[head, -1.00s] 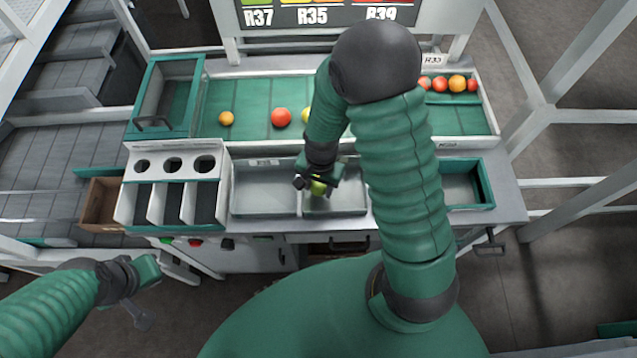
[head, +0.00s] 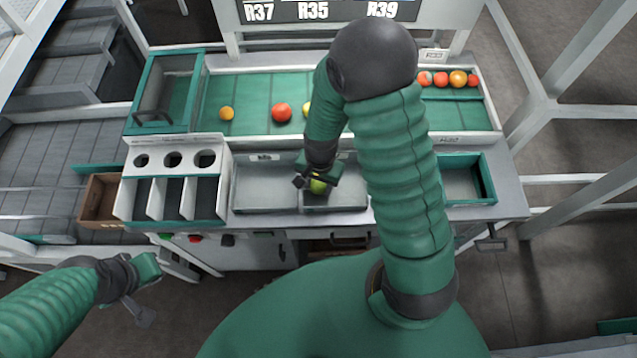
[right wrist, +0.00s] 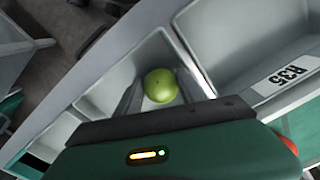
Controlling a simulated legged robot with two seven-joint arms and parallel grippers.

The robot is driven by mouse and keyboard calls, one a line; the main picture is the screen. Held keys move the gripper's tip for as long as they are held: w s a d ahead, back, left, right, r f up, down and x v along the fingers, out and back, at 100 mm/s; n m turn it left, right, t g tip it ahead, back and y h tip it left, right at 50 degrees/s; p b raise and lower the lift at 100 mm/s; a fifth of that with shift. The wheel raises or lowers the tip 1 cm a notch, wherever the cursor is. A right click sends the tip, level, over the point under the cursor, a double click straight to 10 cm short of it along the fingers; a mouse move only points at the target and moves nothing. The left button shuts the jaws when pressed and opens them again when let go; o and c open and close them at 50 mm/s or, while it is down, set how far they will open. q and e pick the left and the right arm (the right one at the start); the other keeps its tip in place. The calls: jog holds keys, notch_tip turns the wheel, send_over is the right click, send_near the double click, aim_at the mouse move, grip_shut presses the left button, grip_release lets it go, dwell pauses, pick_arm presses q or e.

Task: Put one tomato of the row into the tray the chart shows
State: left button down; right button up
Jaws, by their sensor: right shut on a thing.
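My right gripper (head: 317,184) is shut on a green tomato (head: 318,187), low over the right one of two grey trays (head: 345,207). In the right wrist view the green tomato (right wrist: 161,86) sits between the fingers, inside the tray's walls; whether it touches the floor is unclear. The neighbouring left tray (head: 265,208) looks empty; the wrist view shows its R35 label (right wrist: 287,75). On the green belt lie an orange tomato (head: 227,113), a red one (head: 281,112) and a partly hidden yellowish one (head: 306,110). The chart (head: 318,12) shows R37, R35 and R39; its upper part is cut off. My left gripper (head: 146,285) hangs at lower left.
A green-rimmed bin (head: 487,178) stands right, a white rack with holes (head: 173,161) left. My right arm hides the middle of the belt.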

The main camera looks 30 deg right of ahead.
jog(key=shift+f, duration=0.15)
jog(key=shift+f, duration=0.15)
jog(key=o, duration=1)
jog(key=shift+c, duration=0.5)
jog(key=shift+c, duration=1.1)
notch_tip(320, 180, up, 7)
jog(key=p, duration=0.6)
jog(key=shift+p, duration=0.3)
